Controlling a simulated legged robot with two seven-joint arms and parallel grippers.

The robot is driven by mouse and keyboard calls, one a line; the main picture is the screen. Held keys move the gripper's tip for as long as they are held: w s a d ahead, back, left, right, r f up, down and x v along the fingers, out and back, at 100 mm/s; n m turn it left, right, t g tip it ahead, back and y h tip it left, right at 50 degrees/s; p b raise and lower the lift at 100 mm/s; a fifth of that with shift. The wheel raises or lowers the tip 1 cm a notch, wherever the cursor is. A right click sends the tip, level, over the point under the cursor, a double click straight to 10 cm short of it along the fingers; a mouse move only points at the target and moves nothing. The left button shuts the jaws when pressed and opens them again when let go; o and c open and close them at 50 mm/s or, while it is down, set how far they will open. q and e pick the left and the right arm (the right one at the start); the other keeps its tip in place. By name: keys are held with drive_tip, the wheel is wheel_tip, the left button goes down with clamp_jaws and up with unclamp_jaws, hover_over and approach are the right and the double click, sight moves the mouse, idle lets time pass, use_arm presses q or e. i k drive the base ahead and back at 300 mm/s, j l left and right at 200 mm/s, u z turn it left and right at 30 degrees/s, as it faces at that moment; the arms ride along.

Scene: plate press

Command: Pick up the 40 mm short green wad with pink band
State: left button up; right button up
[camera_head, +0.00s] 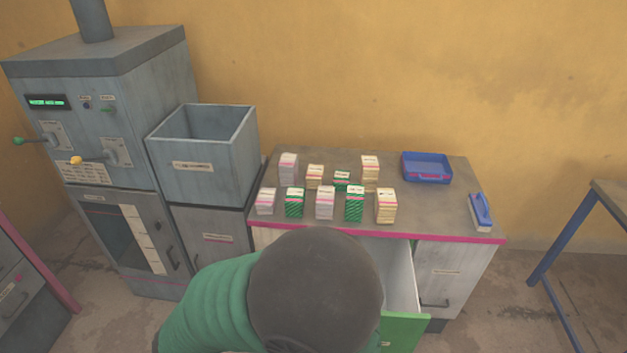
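Several banded wads stand in two rough rows on the grey counter (440,214). Three look green: a front-row one (294,206), a taller front-row one (354,207), and a small short one (342,176) behind, partly covered by the taller one. The bands are too small for me to tell which green wad has a pink one. Neither gripper shows.
Pink-white and cream wads stand close around the green ones. A blue tray (427,168) and a blue hand tool (480,211) lie to the right. A green-fronted drawer (405,334) stands open below. A grey bin (205,160) and a machine (105,110) stand left.

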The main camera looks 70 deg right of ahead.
sight(341, 178)
drive_tip(key=i+l+z, duration=0.1)
drive_tip(key=i+z, duration=0.65)
drive_tip(key=z, duration=0.15)
drive_tip(key=i+j+z, duration=0.25)
drive_tip(key=i+z, duration=0.15)
